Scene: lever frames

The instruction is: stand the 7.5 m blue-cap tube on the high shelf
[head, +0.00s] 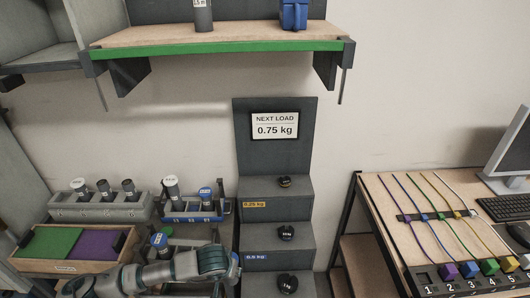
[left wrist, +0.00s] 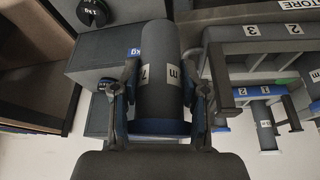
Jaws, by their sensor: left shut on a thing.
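My left gripper (left wrist: 160,85) is shut on a dark grey tube (left wrist: 162,60) with a blue cap (left wrist: 160,127); its label is partly readable as 7 and m. In the head view my left arm crosses low, with its wrist (head: 215,262) beside the steps; the held tube cannot be made out clearly there. The high shelf (head: 220,47) has a green front edge and a wood top. A grey tube (head: 203,15) stands on it left of centre and a blue object (head: 294,15) to the right. My right gripper is not in view.
Dark steps (head: 282,210) bear black weights and a 0.75 kg sign (head: 274,126). Racks with tubes (head: 100,205) stand left of them, one blue-fronted (head: 195,217). Another blue-cap tube (head: 160,242) stands near my arm. A cable desk (head: 385,210) is at right. The shelf's middle is clear.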

